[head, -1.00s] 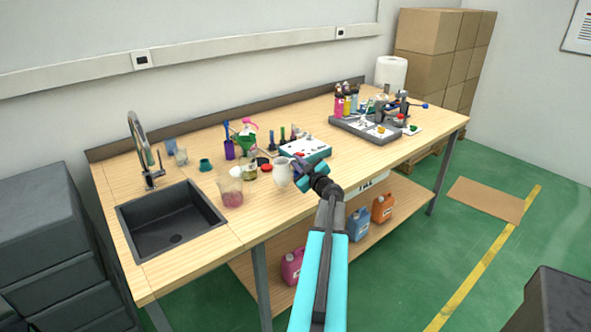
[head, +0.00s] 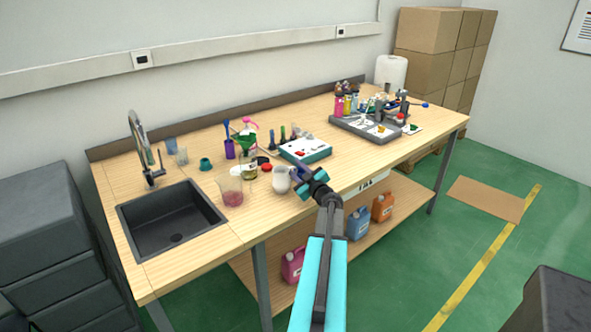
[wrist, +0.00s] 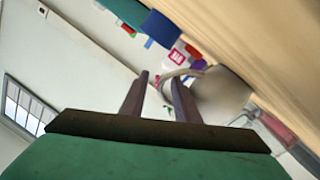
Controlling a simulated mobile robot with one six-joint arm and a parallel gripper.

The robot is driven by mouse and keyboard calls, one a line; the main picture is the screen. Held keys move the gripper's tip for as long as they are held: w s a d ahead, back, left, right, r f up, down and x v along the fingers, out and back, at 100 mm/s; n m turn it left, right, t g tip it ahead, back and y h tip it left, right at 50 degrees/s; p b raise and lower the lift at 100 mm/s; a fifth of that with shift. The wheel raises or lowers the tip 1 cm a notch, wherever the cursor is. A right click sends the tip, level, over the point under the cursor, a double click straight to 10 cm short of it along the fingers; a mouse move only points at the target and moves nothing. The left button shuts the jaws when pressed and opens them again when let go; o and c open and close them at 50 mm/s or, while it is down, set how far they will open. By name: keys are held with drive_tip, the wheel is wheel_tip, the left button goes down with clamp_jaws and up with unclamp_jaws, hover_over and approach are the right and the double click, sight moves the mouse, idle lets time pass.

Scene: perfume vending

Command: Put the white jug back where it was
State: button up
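The white jug (head: 282,182) stands on the wooden worktop near the front edge, just right of a glass beaker with pink liquid (head: 231,192). My gripper (head: 299,172) is right beside the jug, on its right side. In the wrist view the two fingers (wrist: 160,88) are spread with a clear gap. The jug (wrist: 222,97) is close beyond the right finger, and its handle (wrist: 185,73) curves toward the gap between the fingertips. The finger partly hides the handle, and I cannot tell whether they touch.
A sink (head: 172,222) with a faucet is at the left. A white-and-teal device (head: 305,150) stands behind the gripper. A purple container (head: 229,150), a green funnel and small jars stand behind the jug. A grey tray (head: 365,129) with bottles is to the right. The front worktop right of the gripper is clear.

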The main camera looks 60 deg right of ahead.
drive_tip(key=shift+r, duration=0.2)
drive_tip(key=shift+b+v, duration=0.9)
drive_tip(key=shift+v, duration=5.05)
drive_tip(key=shift+s+f, duration=0.1)
